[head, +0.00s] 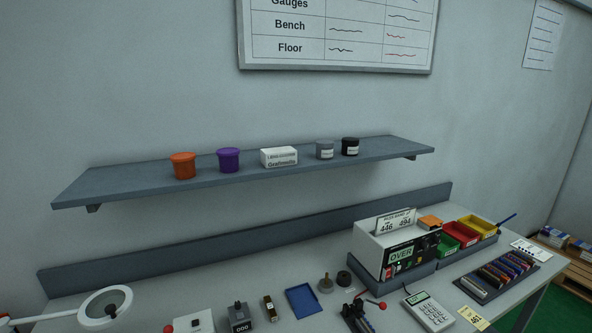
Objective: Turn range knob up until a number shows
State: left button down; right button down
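A white boxy meter (375,250) stands on the right part of the bench, on a dark grey base. Its display (401,256) reads OVER and shows no number. A card (396,223) on top gives a pass band with 446 and 494. The dark front panel (426,245) right of the display carries small controls, and red and black parts sit below the display. I cannot tell which one is the range knob or where it points. Neither of my grippers is in view.
Red, green and yellow bins (478,225) stand right of the meter. A calculator (428,310), blue tray (303,301), counter (240,319) and rack of coloured parts (497,275) lie in front. A magnifier lamp (105,307) is at left. A shelf (120,184) with pots hangs above.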

aim_at(424, 245)
jog(key=k+z, duration=0.25)
jog(key=z, duration=0.15)
jog(key=k+z, duration=0.35)
jog(key=i+j, duration=0.05)
jog(key=i, duration=0.05)
